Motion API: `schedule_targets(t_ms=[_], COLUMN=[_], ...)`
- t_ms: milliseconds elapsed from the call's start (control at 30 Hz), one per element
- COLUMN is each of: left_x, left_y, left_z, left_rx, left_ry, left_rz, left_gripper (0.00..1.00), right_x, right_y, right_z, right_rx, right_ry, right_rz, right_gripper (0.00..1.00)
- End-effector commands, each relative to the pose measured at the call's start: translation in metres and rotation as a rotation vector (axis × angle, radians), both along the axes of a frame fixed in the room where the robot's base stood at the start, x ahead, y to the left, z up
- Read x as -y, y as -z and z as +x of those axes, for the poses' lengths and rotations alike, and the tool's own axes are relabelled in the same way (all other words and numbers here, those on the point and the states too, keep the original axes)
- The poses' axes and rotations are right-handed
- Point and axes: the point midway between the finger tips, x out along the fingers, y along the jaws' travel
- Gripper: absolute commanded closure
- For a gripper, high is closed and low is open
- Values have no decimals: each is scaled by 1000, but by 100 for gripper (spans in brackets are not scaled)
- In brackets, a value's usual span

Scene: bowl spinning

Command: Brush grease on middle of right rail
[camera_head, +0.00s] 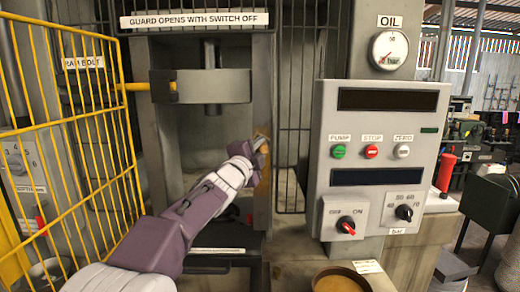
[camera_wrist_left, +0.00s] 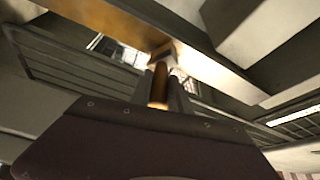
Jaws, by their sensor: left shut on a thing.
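The right rail (camera_head: 262,210) is the upright grey post on the right of the press opening. A brown-yellow grease smear shows on its middle. My left gripper (camera_head: 258,144) is at the rail's mid height, largely hidden behind my own wrist. In the left wrist view, my left gripper (camera_wrist_left: 160,88) is shut on the brown handle of a brush (camera_wrist_left: 159,82). The brush end points at the rail (camera_wrist_left: 120,20), which has a golden-brown film along it. I cannot tell exactly whether the bristles touch. My right gripper is out of view.
The yellow guard (camera_head: 75,130) stands swung open at left. The press ram (camera_head: 211,75) hangs in the opening. A control box (camera_head: 375,160) juts out right of the rail. A pot of brown-yellow grease (camera_head: 340,281) stands at the bottom front.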

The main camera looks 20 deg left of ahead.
Motion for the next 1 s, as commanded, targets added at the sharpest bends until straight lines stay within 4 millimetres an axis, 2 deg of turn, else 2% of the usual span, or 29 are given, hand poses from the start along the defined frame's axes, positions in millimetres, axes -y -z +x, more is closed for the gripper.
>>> schedule_targets(t_ms=[133, 400, 667, 900, 1000], left_x=[0, -1, -1, -1, -1], left_y=[4, 30, 34, 57, 61], left_z=[0, 3, 4, 2, 2], left_rx=[1, 1, 0, 0, 1], left_ry=[1, 1, 0, 0, 0], left_rz=[0, 0, 0, 0, 0], left_gripper=[100, 100, 100, 100, 100], right_x=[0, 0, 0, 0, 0], right_y=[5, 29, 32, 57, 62], right_z=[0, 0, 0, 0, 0], right_rx=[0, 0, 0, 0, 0], right_ry=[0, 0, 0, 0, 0], right_rz=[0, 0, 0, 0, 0], right_gripper=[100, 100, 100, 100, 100])
